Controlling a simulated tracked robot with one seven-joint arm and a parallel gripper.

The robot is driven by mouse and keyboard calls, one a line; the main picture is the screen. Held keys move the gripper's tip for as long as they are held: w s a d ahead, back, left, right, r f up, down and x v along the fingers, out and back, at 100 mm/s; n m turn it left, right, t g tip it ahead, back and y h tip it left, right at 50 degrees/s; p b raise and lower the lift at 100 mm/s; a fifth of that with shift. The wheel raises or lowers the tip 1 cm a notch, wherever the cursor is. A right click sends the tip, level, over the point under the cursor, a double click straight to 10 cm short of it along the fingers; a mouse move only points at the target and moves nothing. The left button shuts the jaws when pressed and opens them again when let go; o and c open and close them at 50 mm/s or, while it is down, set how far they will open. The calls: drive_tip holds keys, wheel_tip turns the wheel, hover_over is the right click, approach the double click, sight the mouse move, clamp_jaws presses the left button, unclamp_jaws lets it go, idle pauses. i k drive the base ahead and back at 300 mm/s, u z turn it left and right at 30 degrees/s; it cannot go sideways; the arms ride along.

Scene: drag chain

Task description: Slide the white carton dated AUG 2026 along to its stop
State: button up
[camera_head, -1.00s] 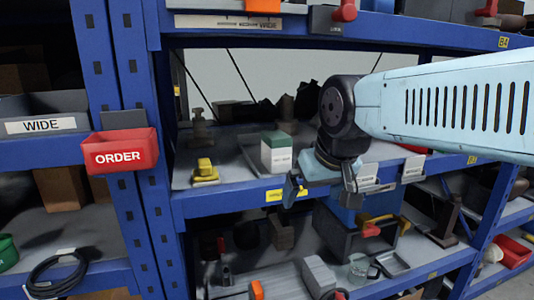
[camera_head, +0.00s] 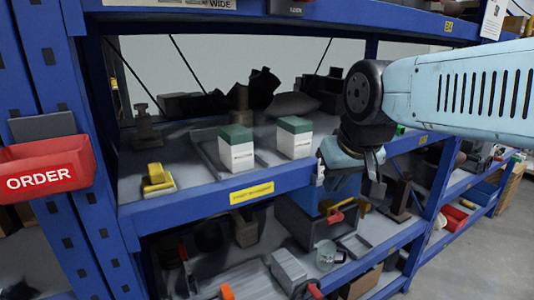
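Two white cartons with green tops stand upright on the middle shelf, a left carton (camera_head: 236,152) and a right carton (camera_head: 294,141). Each has small print on its front, too small to read, so I cannot tell which is dated AUG 2026. A low grey rail or tray edge (camera_head: 205,160) lies left of the left carton. I cannot make out a stop. My gripper (camera_head: 349,179) hangs at the shelf's front edge, right of the right carton and apart from it. Its two fingers are spread with nothing seen between them.
A yellow object (camera_head: 157,177) sits at the left of the middle shelf (camera_head: 185,182). Dark objects (camera_head: 262,88) stand behind the cartons. Blue uprights (camera_head: 85,130) and a red ORDER bin (camera_head: 45,167) are at left. The lower shelf holds a dark crate (camera_head: 305,228) and a glass mug (camera_head: 328,256).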

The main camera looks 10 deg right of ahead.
sight(235, 141)
drive_tip(key=u, duration=0.4)
drive_tip(key=i, duration=0.15)
drive_tip(key=z, duration=2.5)
drive_tip(key=k, duration=1)
drive_tip(key=u, duration=0.5)
drive_tip(key=k, duration=0.55)
drive_tip(key=z, duration=0.95)
drive_tip(key=i, duration=0.1)
drive_tip(key=u, duration=2.45)
